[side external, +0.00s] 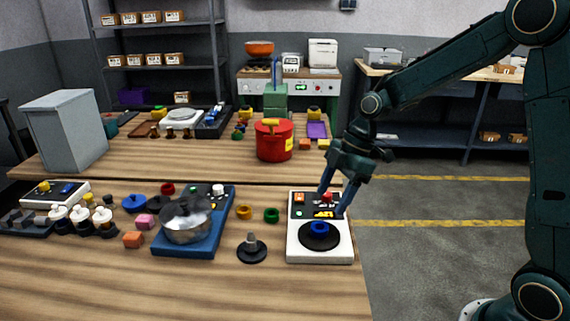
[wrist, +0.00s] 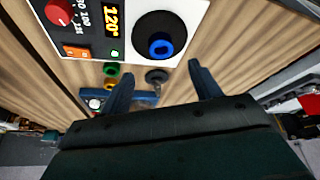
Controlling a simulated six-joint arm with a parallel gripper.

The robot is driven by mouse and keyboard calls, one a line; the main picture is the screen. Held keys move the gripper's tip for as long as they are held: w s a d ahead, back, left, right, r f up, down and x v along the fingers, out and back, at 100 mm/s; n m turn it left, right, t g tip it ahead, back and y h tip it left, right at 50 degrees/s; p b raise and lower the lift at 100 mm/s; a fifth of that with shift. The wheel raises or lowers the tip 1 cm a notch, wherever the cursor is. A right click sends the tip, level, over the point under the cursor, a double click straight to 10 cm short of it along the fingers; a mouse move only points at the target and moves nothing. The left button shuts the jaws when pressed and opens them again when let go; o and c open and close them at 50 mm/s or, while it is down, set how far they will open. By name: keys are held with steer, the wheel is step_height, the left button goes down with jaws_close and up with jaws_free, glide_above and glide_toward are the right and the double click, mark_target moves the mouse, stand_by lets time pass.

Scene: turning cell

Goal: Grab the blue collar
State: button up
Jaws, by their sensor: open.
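The blue collar (side external: 319,228) is a small ring lying on the round black plate (side external: 319,240) of a white hotplate-like unit (side external: 294,254). In the wrist view the blue collar (wrist: 160,45) shows its dark hole, near the top centre, on the black plate (wrist: 178,28). My gripper (side external: 332,203) is open and empty, with its fingers pointing down above the unit. In the wrist view my gripper (wrist: 160,72) has its two fingers spread apart, and the collar appears beyond the gap between their tips. Nothing visible touches the collar.
The unit has a red knob (wrist: 59,12), an orange switch (wrist: 76,52) and a lit display (wrist: 112,18).

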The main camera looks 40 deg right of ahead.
mark_target(322, 222)
steer(key=shift+x, duration=1.25)
steer(key=shift+x, duration=2.6)
steer(key=shift+s+d, duration=0.1)
steer(key=shift+s, duration=0.05)
steer(key=c, duration=1.2)
steer(key=shift+o, duration=0.2)
steer(key=shift+r, duration=0.1)
step_height(322, 222, up, 20)
